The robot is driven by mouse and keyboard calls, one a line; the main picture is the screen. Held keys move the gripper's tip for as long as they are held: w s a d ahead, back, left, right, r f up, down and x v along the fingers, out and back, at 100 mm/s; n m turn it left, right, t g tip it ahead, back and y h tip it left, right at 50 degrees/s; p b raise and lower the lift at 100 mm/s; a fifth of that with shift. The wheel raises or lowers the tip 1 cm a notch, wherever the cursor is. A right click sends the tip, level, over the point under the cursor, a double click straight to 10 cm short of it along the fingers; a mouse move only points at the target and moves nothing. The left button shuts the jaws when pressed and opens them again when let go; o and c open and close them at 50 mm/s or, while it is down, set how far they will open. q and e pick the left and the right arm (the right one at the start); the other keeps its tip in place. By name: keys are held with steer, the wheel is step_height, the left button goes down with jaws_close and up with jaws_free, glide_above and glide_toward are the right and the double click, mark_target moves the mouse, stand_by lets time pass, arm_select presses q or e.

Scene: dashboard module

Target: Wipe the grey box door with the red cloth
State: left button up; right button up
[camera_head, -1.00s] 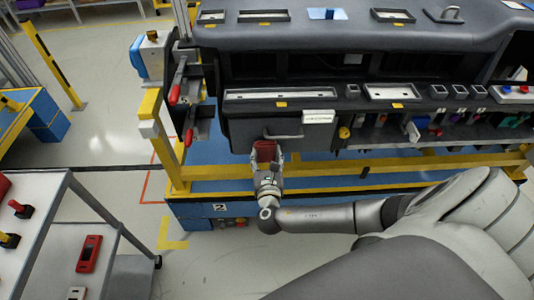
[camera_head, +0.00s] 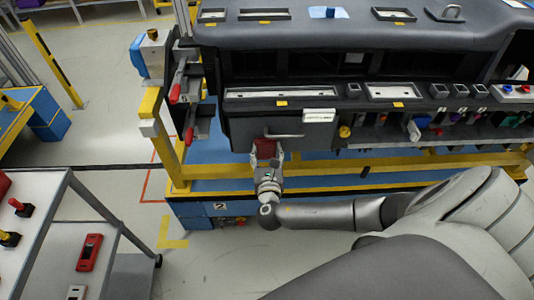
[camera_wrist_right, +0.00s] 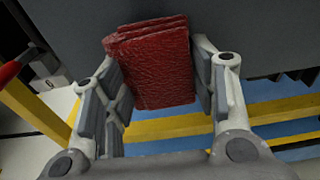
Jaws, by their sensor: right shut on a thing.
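The grey box door (camera_head: 240,136) is on the front of the dashboard module, below its long upper slot, with a metal handle (camera_head: 284,136) across it. It also fills the top of the right wrist view (camera_wrist_right: 260,30). My right gripper (camera_head: 267,157) is shut on the red cloth (camera_head: 265,148), right in front of the lower part of the door. In the right wrist view the folded cloth (camera_wrist_right: 155,65) sits between the two fingers, close to the door; whether it touches the surface I cannot tell. My left gripper is not in view.
A yellow rail (camera_head: 400,163) and blue base run below the door. Red-handled levers (camera_head: 175,92) stick out left of it, and a yellow knob (camera_head: 344,132) sits to its right. A grey cart (camera_head: 40,215) with tools stands at the lower left.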

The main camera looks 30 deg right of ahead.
steer(key=shift+w+d, duration=0.35)
steer(key=shift+w, duration=0.2)
steer(key=shift+s+d, duration=0.1)
steer(key=shift+s+d+r+p, duration=0.1)
steer(key=shift+s+d+p, duration=0.4)
steer(key=shift+d, duration=0.3)
steer(key=shift+w+a+r, duration=0.1)
steer(key=shift+w+a, duration=0.6)
steer(key=shift+a, duration=0.1)
